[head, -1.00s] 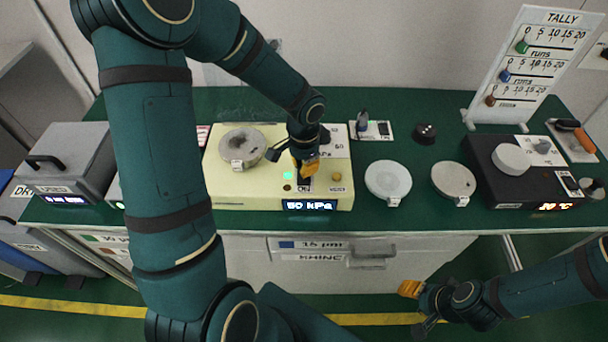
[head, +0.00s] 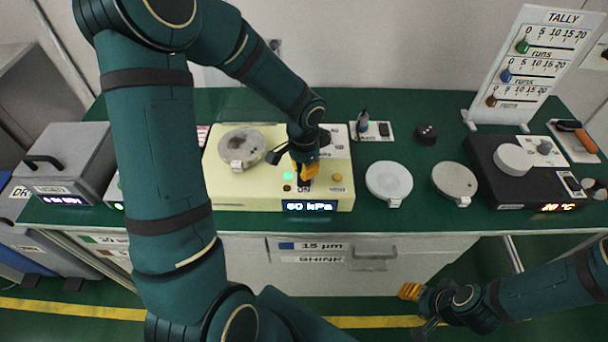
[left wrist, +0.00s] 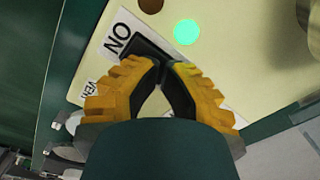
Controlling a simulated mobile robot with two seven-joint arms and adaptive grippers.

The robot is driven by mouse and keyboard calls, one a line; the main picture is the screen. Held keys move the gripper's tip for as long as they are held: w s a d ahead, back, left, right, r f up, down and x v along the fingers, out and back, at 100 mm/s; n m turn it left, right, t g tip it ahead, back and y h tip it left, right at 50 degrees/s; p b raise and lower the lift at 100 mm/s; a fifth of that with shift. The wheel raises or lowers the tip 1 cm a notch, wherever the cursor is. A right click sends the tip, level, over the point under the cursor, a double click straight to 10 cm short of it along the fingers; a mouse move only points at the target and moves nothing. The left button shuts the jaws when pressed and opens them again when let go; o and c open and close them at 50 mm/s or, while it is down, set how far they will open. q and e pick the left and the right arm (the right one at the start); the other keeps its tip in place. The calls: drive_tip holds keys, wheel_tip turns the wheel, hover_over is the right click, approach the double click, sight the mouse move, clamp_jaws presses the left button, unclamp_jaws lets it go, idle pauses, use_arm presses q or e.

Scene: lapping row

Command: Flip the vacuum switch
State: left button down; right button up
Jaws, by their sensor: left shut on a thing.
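The black vacuum switch (left wrist: 147,43) lies beside the ON label (left wrist: 118,38) on the cream vacuum unit (head: 225,193). In the left wrist view my left gripper (left wrist: 162,68) has its orange fingers closed together at the switch's lever. In the head view the same gripper (head: 304,170) is over the front of the unit and hides part of the switch. A green lamp (head: 287,175) on the unit is lit, and the display (head: 309,206) shows a kPa reading. My right gripper (head: 410,291) hangs in front of the bench, away from the unit; its jaw gap is unclear.
A grey disc (head: 241,146) sits on the unit. Two round plates, a white one (head: 388,180) and a grey one (head: 454,179), lie to its right. A black heater-like box (head: 490,158) and the tally board (head: 528,62) stand further right.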

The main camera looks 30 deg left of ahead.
use_arm(q)
drive_tip(key=shift+r+p, duration=2.75)
drive_tip(key=shift+r, duration=0.75)
drive_tip(key=shift+f, duration=0.1)
